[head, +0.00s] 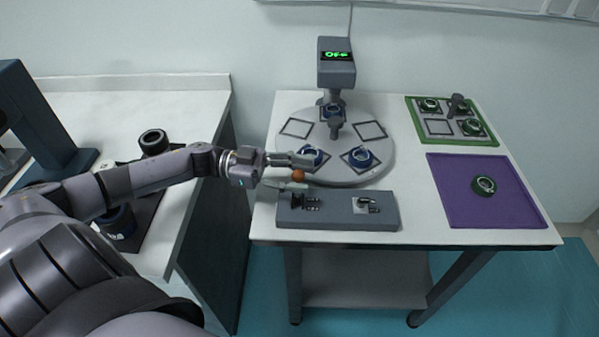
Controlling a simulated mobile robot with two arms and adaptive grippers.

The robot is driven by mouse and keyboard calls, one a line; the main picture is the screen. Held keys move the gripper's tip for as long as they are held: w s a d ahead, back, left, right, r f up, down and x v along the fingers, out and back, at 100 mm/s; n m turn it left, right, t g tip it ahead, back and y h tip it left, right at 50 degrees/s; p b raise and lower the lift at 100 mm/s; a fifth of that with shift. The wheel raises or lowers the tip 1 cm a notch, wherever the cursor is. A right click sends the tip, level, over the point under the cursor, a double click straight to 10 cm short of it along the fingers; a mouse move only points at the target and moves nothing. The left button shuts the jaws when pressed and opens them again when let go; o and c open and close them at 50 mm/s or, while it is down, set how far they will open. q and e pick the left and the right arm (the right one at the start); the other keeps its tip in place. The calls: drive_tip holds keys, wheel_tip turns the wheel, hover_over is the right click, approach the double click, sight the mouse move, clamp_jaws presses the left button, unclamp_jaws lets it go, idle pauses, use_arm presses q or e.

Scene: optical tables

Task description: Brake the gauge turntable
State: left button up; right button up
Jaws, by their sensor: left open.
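The gauge turntable (335,125) is a round grey disc on the white table. Square outlined places lie around it, and several hold dark rings with blue parts. A grey gauge head (336,68) stands at its back with a display reading "OFF". My left gripper (305,173) is open at the disc's front left edge, its fingers pointing right. A small orange-brown knob (298,176) shows between the fingers; I cannot tell whether they touch it. A grey box (338,222) with small levers or switches sits in front of the disc. My right gripper is not in view.
A green tray (428,140) with ringed parts and a grey upright piece (456,103) is at the back right. A purple mat (465,209) with one dark ring (484,185) lies in front of it. A second bench (195,110) stands at the left, across a gap.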

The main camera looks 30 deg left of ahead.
use_arm(q)
drive_tip(key=shift+d, duration=0.15)
drive_tip(key=shift+c, duration=0.4)
clamp_jaws()
